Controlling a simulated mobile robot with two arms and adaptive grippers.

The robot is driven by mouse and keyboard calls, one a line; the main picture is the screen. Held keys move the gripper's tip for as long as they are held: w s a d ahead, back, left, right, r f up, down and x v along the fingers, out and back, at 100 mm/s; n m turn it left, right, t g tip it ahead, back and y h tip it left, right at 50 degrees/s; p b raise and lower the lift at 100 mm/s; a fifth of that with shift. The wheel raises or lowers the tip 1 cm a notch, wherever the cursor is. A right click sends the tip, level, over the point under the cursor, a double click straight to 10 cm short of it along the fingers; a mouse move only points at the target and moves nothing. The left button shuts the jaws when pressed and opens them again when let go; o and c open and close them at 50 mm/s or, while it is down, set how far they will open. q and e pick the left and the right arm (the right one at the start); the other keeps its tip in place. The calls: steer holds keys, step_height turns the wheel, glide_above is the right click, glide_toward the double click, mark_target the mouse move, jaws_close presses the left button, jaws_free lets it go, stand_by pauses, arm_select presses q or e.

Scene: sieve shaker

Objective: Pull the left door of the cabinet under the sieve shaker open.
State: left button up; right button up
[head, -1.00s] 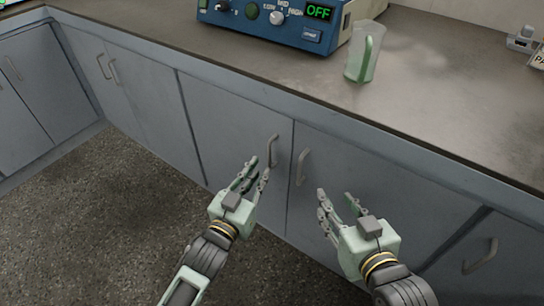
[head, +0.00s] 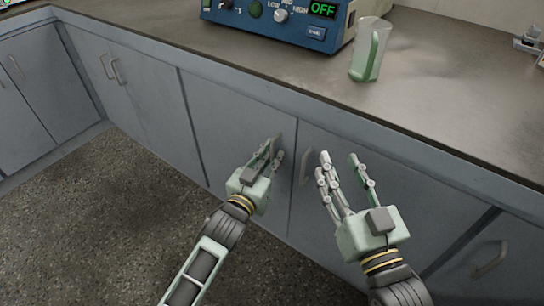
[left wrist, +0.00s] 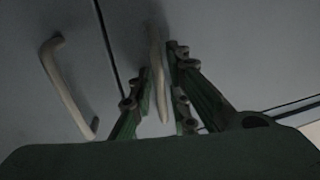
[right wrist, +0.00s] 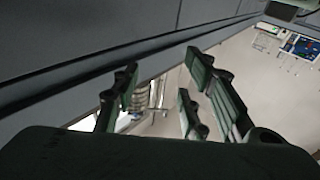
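The grey left door (head: 225,125) of the cabinet below the sieve shaker (head: 275,20) sits flush with its frame. My left gripper (head: 273,152) is at its inner edge, and its fingers mostly hide the handle in the head view. In the left wrist view, the pale bar handle (left wrist: 157,75) lies between the fingers, which are drawn in close on both sides. My right gripper (head: 340,165) is open and empty in front of the right door (head: 410,195), just right of that door's handle (head: 306,165).
A clear beaker with a green handle (head: 372,50) stands on the worktop (head: 450,90) right of the shaker. A drawer or door handle (head: 490,260) is at lower right. The speckled floor (head: 110,220) before the cabinet is clear.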

arm_select(q)
jaws_close()
stand_by(0.3)
